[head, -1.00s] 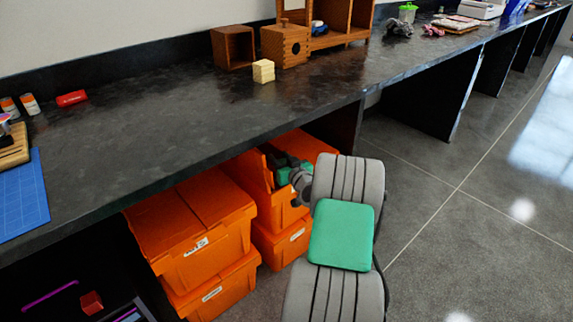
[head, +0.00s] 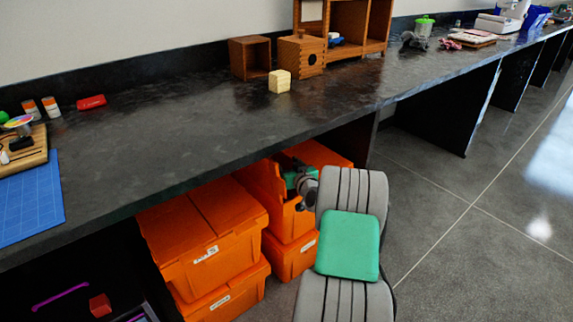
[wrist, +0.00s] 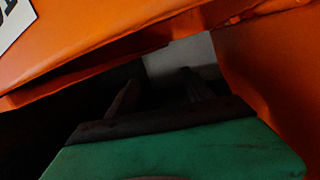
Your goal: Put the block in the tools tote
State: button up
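A pale yellow block (head: 280,81) sits on the dark counter, in front of the small wooden boxes. A small red block (head: 100,305) lies low under the counter at the left. I cannot tell which is the task's block. Orange totes (head: 205,240) are stacked under the counter; their labels are too small to read, so I cannot tell the tools tote. My gripper is under the counter edge among the orange totes, mostly hidden behind my arm in the head view. In the wrist view its dark fingers (wrist: 160,92) stand apart with nothing seen between them, close to orange tote walls (wrist: 110,40).
The counter (head: 190,130) overhangs the totes, and its dark side panels reach the floor. Wooden boxes (head: 250,58), a red item (head: 91,102) and a blue mat (head: 30,200) are on top. The grey floor (head: 450,220) at the right is clear.

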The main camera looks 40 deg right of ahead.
jog(key=shift+s, duration=0.1)
jog(key=p+v, duration=0.2)
jog(key=v, duration=0.5)
jog(key=shift+s, duration=0.3)
jog(key=shift+a, duration=0.1)
